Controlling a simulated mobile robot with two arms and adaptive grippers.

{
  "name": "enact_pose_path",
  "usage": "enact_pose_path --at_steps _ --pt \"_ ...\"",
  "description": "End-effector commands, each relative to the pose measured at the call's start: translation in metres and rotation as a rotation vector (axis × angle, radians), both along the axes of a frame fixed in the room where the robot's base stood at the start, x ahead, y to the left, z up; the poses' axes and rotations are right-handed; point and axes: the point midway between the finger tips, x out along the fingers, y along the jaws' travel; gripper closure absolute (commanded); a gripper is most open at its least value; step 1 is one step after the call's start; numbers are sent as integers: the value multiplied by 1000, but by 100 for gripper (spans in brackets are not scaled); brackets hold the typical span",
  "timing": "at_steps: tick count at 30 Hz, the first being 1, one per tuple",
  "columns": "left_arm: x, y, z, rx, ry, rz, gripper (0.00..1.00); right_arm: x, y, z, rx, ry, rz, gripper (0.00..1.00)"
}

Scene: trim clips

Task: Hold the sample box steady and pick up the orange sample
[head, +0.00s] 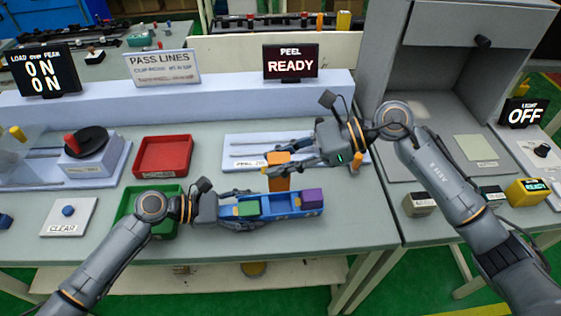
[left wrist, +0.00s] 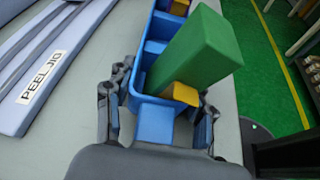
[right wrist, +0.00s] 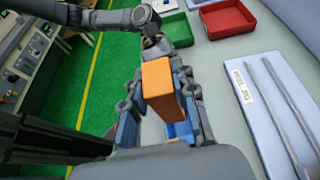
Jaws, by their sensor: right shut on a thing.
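The blue sample box (head: 285,213) lies on the bench at front centre, with a green block (head: 248,208) and a purple block (head: 312,198) in it. My left gripper (head: 232,207) has its fingers on both sides of the box's left end; the box (left wrist: 154,125) shows between them in the left wrist view. My right gripper (head: 293,160) is shut on the orange sample (head: 278,179), upright at the far side of the box's middle. The sample (right wrist: 160,82) fills the jaws in the right wrist view. Whether its lower end is clear of the box, I cannot tell.
A green tray (head: 126,207) lies left of the box, partly behind my left arm, and a red tray (head: 163,156) lies behind it. The peel jig (head: 235,152) is behind the box. The bench front right of the box is clear.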

Motion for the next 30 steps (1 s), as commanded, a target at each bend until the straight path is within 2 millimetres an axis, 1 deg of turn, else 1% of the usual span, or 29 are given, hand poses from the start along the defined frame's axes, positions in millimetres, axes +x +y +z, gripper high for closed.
enact_pose_path --at_steps 1,3,12,16,20,27,30 --pt "0 0 -1 1 1 0 33 0 0 0 0 0 0 100" --pt "0 0 -1 1 1 0 21 0 0 0 0 0 0 100" --pt "0 0 0 -1 0 0 21 0 0 0 0 0 0 100" --pt "-1 8 3 1 1 1 21 0 0 0 0 0 0 100" --pt "-4 28 10 3 0 2 21 0 0 0 0 0 0 100" --pt "-13 75 29 3 2 2 21 0 0 0 0 0 0 100" --pt "-16 91 35 3 2 0 21 0 0 0 0 0 0 100"
